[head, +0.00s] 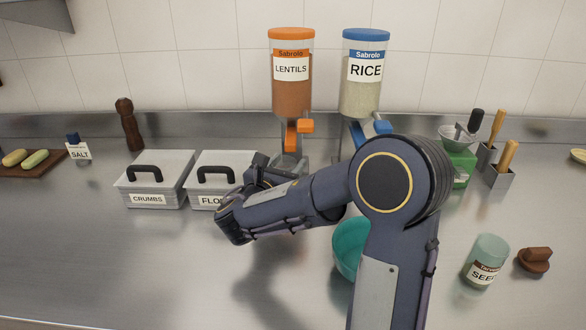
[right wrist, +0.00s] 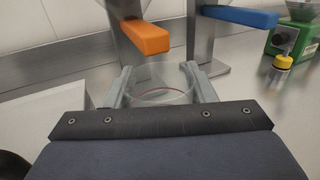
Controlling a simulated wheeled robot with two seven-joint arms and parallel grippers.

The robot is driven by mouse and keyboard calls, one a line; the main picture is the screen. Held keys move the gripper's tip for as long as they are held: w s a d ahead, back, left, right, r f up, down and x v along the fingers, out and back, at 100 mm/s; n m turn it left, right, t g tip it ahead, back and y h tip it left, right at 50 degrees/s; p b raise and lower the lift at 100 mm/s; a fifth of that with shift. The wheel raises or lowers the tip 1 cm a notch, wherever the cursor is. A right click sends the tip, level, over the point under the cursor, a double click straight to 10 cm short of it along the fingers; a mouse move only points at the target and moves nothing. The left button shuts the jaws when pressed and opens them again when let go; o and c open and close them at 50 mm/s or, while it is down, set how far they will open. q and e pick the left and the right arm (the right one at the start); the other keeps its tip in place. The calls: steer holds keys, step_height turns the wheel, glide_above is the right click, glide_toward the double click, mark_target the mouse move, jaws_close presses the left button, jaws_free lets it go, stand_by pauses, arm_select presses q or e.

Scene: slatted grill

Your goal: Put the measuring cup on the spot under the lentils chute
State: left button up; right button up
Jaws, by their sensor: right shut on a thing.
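The lentils dispenser (head: 291,90) stands at the back of the counter, with an orange chute (head: 291,136) below it. The clear measuring cup (right wrist: 160,92) is between the two fingers of my right gripper (right wrist: 163,88), which is shut on it. In the head view the cup (head: 289,163) shows partly, below the orange chute and behind my right arm. The orange part (right wrist: 147,37) is above and beyond the cup in the right wrist view. The cup's base and the spot under the chute are hidden. My left gripper is not in view.
The rice dispenser (head: 361,92) stands right of the lentils one. The crumbs box (head: 150,185) and the partly hidden flour box (head: 205,165) are left of my right gripper. A teal bowl (head: 346,250) is partly behind my arm. The front left counter is clear.

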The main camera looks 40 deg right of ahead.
mark_target(289, 162)
steer(key=x, duration=0.3)
steer(key=shift+d, duration=0.15)
steer(key=shift+w+d+f, duration=0.1)
steer(key=shift+f, duration=0.75)
steer(key=shift+w+d+f, duration=0.1)
steer(key=shift+f, duration=0.8)
steer(key=shift+f+b, duration=0.3)
steer(key=shift+b, duration=0.1)
steer(key=o, duration=1.1)
steer(key=shift+r, duration=0.1)
steer(key=shift+r+p, duration=0.2)
steer(key=shift+p, duration=0.1)
steer(key=v, duration=1.2)
steer(key=shift+b, duration=0.35)
